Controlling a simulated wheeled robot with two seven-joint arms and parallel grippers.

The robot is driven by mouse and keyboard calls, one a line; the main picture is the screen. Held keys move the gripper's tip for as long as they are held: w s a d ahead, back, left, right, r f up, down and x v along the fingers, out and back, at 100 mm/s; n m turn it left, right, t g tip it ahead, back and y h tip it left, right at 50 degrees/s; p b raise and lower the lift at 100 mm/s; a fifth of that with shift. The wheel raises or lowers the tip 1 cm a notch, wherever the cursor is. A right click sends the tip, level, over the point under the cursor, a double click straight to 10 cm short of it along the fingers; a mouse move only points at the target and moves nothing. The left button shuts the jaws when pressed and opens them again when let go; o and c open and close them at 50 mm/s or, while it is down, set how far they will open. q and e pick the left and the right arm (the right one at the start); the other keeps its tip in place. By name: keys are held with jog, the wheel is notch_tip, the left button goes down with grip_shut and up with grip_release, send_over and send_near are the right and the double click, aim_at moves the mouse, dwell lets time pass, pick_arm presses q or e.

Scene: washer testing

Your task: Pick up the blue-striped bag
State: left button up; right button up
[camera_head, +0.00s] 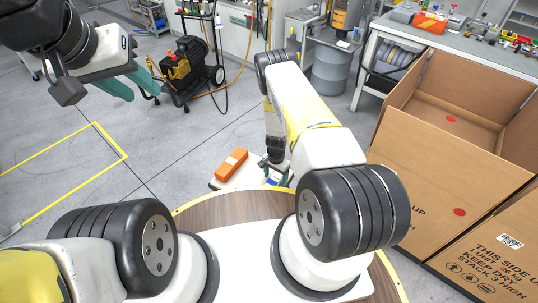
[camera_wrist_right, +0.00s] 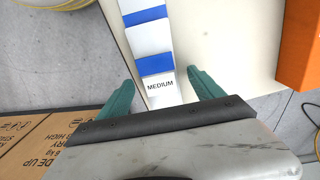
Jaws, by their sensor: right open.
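The blue-striped bag (camera_wrist_right: 150,40) is white with blue bands and the word MEDIUM. In the right wrist view it lies lengthwise on a pale surface (camera_wrist_right: 215,35). My right gripper (camera_wrist_right: 160,76) is open, with one teal finger on each side of the bag's near end; I cannot tell if they touch it. In the head view only a small blue part of the bag (camera_head: 272,182) shows below my right gripper (camera_head: 273,166), which is mostly hidden by my arm. My left gripper (camera_head: 143,95) is open and empty, raised above the floor at upper left.
An orange object (camera_head: 231,164) lies beside the bag on the same surface. Large cardboard boxes (camera_head: 425,170) stand at the right. A workbench (camera_head: 400,30) with parts is behind them. A wheeled machine (camera_head: 182,65) stands at the back. The floor at left is open.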

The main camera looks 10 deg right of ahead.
jog(key=c, duration=1.6)
